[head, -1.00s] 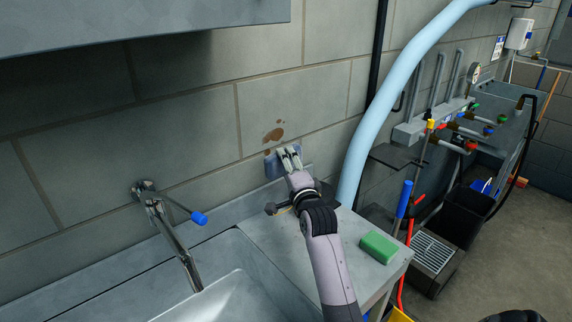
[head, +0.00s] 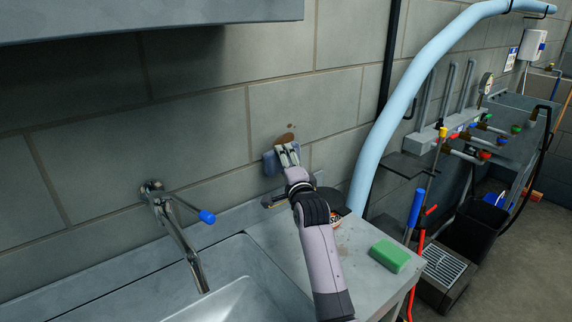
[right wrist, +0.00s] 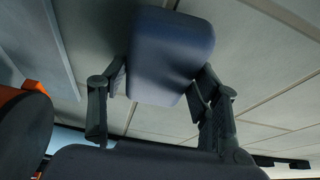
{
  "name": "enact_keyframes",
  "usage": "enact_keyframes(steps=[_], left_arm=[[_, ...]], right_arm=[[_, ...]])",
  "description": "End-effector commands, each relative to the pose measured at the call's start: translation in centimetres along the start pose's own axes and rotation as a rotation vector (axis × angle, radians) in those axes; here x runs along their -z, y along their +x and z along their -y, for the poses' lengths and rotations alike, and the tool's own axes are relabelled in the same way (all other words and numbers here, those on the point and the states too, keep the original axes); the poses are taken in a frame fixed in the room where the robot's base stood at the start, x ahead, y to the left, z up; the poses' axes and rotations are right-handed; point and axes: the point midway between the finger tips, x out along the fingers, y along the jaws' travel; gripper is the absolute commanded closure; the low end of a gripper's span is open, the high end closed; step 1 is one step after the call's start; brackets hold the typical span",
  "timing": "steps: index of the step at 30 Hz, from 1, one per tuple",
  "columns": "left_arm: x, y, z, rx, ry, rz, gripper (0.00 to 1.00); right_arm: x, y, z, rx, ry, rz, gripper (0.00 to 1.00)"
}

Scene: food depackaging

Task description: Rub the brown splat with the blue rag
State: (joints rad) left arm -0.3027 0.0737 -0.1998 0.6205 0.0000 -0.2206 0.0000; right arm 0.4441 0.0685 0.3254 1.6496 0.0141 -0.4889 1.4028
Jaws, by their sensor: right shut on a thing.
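The brown splat (head: 287,137) is on the grey block wall above the counter, with a small drop above it. My right gripper (head: 287,154) is at the wall just below the splat and covers its lower part. It is shut on the blue rag (head: 270,163), which shows at the gripper's left side, low against the wall. In the right wrist view the rag (right wrist: 170,55) sits between the two fingers, in front of the wall. Whether the rag touches the splat is hidden. My left gripper is not in view.
A sink with a tap (head: 170,225) and blue-tipped lever is at left. A green sponge (head: 390,256) lies on the counter (head: 300,250). A dark round container (head: 331,200) stands partly behind my arm. A light blue pipe (head: 385,130) rises at right.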

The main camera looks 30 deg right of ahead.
Motion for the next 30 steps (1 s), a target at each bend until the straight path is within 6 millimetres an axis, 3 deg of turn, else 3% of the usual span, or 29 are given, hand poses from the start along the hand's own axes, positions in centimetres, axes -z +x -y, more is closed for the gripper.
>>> enact_keyframes(steps=[6,30], left_arm=[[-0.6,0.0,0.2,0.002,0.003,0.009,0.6],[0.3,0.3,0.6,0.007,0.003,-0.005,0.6]], right_arm=[[0.0,0.0,0.0,0.001,0.0,0.0,0.65],[-0.6,1.4,0.0,0.0,0.0,-0.001,0.65]])
